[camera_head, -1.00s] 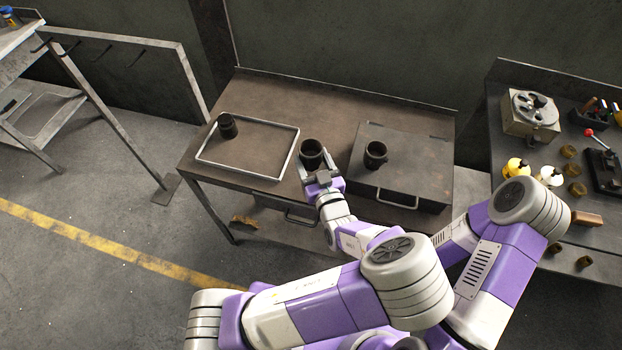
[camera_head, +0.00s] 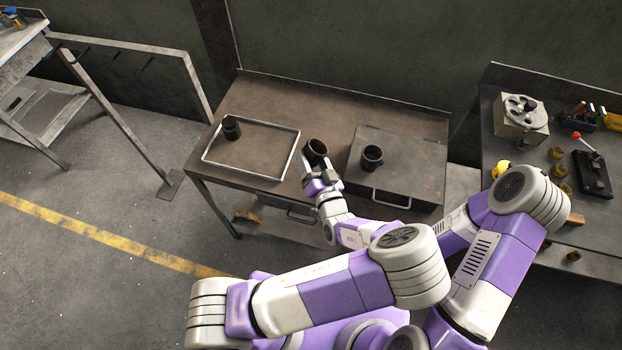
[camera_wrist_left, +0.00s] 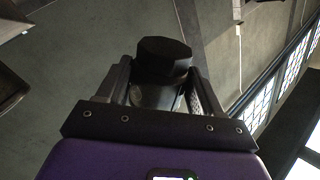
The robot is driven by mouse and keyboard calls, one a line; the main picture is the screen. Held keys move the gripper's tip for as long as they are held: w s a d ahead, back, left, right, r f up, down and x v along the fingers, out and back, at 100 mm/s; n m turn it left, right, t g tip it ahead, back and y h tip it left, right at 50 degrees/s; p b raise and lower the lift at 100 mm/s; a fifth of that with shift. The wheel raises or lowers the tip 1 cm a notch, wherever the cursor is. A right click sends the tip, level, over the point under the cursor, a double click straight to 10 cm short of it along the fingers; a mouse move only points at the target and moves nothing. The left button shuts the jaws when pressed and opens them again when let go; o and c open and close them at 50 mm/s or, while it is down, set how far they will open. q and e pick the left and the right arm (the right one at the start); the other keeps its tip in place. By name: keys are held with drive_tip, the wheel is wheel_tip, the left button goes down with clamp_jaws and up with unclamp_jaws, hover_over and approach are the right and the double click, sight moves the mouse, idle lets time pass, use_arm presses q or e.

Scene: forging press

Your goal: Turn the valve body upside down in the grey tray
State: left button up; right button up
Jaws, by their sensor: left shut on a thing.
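My left gripper (camera_head: 319,174) is shut on a dark cup-shaped valve body (camera_head: 316,150), held up near the table's front edge, right of the tray. The held body is tilted, with its round opening still showing in the head view. In the left wrist view the held valve body (camera_wrist_left: 163,62) sits between both fingers of the left gripper (camera_wrist_left: 162,85), a dark faceted end outward. The grey tray (camera_head: 262,122) lies on the table with a light rim. A similar dark valve body (camera_head: 231,128) stands in its left back corner. My right gripper does not show.
Another dark cup-shaped part (camera_head: 372,158) stands on a flat metal box with a handle (camera_head: 415,165), right of the held body. The brown table (camera_head: 290,95) is otherwise mostly clear. A bench at right holds a grey fixture (camera_head: 521,117) and a red-knobbed lever (camera_head: 592,165).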

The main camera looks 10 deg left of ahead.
use_arm(q)
drive_tip(key=shift+r+m+p, duration=0.1)
drive_tip(key=shift+m+p, duration=0.3)
drive_tip(key=shift+m, duration=0.7)
drive_tip(key=shift+m+p, duration=0.55)
drive_tip(key=shift+m, duration=0.45)
drive_tip(key=m+p, duration=0.1)
drive_tip(key=m, duration=0.1)
drive_tip(key=shift+m, duration=0.4)
drive_tip(key=m+p, duration=0.1)
drive_tip(key=m, duration=0.1)
drive_tip(key=shift+m, duration=1.3)
